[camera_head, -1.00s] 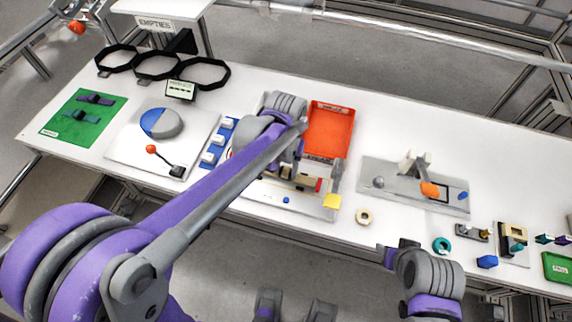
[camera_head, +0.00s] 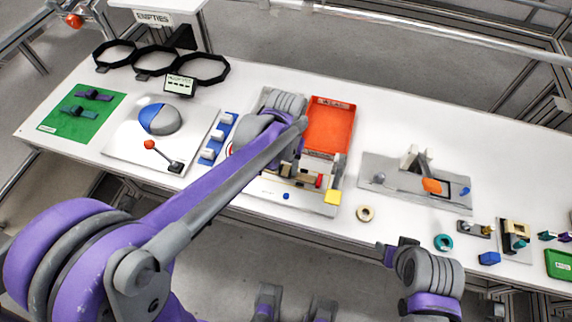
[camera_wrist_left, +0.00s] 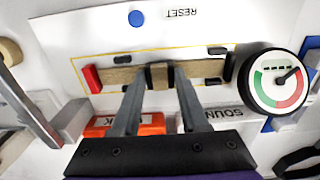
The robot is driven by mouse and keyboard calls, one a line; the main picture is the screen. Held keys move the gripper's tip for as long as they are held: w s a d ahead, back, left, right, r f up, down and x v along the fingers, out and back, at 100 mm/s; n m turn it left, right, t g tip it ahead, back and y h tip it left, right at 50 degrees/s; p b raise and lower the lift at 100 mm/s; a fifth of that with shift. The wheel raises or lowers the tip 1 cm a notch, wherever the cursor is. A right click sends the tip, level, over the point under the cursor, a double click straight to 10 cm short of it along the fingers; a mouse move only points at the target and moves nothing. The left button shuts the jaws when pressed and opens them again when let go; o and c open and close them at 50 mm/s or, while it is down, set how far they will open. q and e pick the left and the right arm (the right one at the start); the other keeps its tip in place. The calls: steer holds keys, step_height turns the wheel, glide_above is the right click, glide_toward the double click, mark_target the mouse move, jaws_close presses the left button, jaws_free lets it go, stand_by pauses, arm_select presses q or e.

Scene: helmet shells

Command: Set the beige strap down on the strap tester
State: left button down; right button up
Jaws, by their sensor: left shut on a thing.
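The beige strap (camera_wrist_left: 118,76), with a dark band at its middle, lies lengthwise within the yellow outline of the strap tester in the left wrist view. My left gripper (camera_wrist_left: 160,76) is shut on the strap's middle. The strap appears at or very close to the tester's surface; I cannot tell whether it touches. The strap tester (camera_wrist_left: 100,35) has a red block at one end, a blue reset button and a round dial. In the head view my left arm covers much of the tester (camera_head: 309,206). My right gripper (camera_head: 392,249) is by the table's front edge, its jaws unclear.
An orange-red tray (camera_head: 331,124) stands right behind the tester. A grey plate fixture with an orange handle (camera_head: 431,186) is to the right. A beige ring (camera_head: 365,213) lies between them. A white plate with a blue-grey dome (camera_head: 160,120) is on the left.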

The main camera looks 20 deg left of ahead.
arm_select(q)
steer(key=shift+c, duration=1.7)
jaws_free()
steer(key=shift+f, duration=0.1)
step_height(320, 180, up, 11)
steer(key=p, duration=0.1)
